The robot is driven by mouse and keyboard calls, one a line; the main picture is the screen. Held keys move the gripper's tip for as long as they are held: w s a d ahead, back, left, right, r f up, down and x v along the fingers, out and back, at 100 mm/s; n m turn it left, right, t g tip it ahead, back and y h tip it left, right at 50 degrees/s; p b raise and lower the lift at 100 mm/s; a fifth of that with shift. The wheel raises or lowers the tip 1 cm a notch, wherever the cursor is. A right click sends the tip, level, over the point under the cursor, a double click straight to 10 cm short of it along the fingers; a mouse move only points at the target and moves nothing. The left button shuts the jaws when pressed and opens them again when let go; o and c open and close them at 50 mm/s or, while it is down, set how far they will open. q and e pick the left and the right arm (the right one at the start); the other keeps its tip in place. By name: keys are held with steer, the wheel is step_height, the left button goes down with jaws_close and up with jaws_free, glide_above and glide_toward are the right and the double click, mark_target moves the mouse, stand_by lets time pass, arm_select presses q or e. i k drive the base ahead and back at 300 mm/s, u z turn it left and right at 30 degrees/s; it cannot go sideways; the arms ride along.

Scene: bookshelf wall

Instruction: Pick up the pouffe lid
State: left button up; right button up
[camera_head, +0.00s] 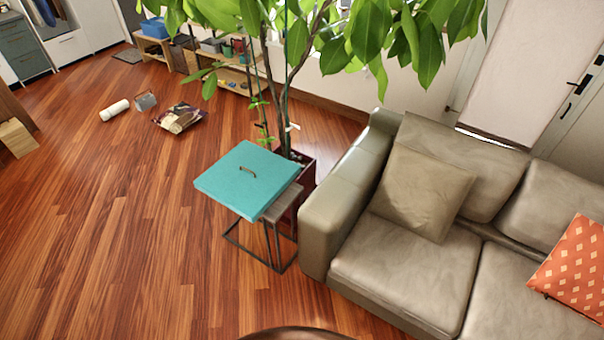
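The lid sits off-centre and overhangs the table top towards the left. The table stands beside the left arm of the sofa. Neither of my grippers shows in the head view.
A grey-beige sofa (388,262) fills the right side, with an orange patterned cushion (577,268). A leafy plant stands in a dark red pot (306,172) behind the table. Left wooden floor (130,240) is mostly clear; a white cylinder (115,110) lies farther back.

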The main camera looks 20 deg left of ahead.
mark_target(250, 177)
steer(key=z, duration=1.6)
steer(key=i, duration=0.25)
steer(key=u, duration=3.2)
